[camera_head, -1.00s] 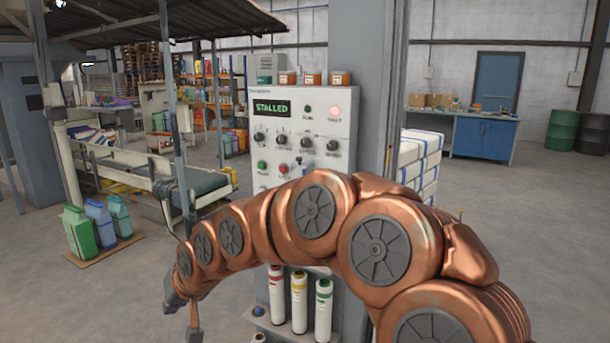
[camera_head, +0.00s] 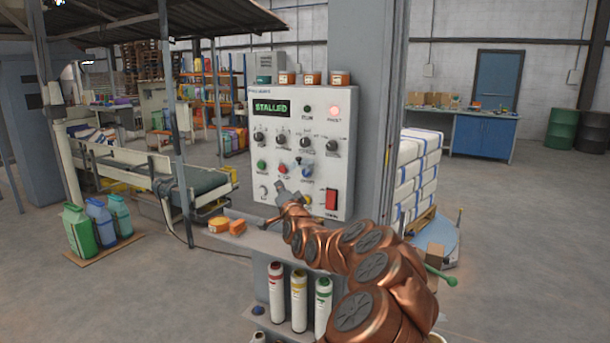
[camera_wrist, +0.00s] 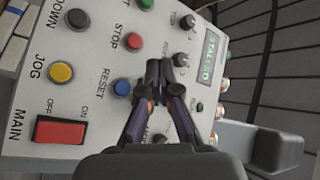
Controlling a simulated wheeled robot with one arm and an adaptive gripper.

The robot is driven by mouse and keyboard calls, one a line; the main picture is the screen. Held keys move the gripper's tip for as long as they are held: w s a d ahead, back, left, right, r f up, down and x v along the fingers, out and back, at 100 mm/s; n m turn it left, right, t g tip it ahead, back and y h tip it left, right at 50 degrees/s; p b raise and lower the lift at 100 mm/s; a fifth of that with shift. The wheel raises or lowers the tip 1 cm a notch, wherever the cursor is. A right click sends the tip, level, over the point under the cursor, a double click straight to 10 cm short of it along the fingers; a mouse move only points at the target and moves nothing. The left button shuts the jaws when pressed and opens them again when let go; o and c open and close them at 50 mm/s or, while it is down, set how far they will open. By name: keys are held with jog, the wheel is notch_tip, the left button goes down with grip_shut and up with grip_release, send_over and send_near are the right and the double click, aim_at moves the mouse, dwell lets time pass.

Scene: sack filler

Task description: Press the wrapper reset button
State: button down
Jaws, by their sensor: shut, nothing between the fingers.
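The blue button labelled RESET (camera_wrist: 122,87) is on the white control panel (camera_wrist: 95,25), which appears turned sideways in the wrist view. The blue button also shows in the head view (camera_head: 307,174), right of the red button. My gripper (camera_wrist: 160,68) is shut and empty, its fingertips just right of the blue button in the wrist view. The button's face is uncovered there. In the head view my gripper (camera_head: 284,196) is in front of the panel's lower part, below the buttons. I cannot tell the gap between the fingertips and the panel.
The red STOP button (camera_wrist: 133,41), yellow JOG button (camera_wrist: 62,72) and red MAIN switch (camera_wrist: 60,130) are close by. The display (camera_head: 270,107) reads STALLED and a red lamp (camera_head: 334,111) is lit. A shelf with orange items (camera_head: 237,226) juts out below the panel.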

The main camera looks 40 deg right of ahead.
jog(key=shift+s+d+m+h, duration=0.2)
jog(key=shift+s+d, duration=0.1)
jog(key=shift+d, duration=0.25)
jog(key=shift+s+d+m+h, duration=0.1)
jog(key=shift+s+d+h, duration=0.15)
jog(key=shift+d, duration=0.25)
jog(key=shift+d, duration=0.1)
jog(key=w+d+p, duration=0.1)
jog(key=d, duration=0.1)
jog(key=d+p, duration=0.1)
jog(key=d, duration=0.2)
jog(key=w+d+p, duration=0.1)
jog(key=d+p, duration=0.1)
jog(key=d, duration=0.1)
jog(key=shift+w+d, duration=0.1)
jog(key=shift+w, duration=0.2)
jog(key=shift+d, duration=0.1)
dwell(0.9)
jog(key=shift+w+d, duration=0.1)
jog(key=shift+d, duration=0.2)
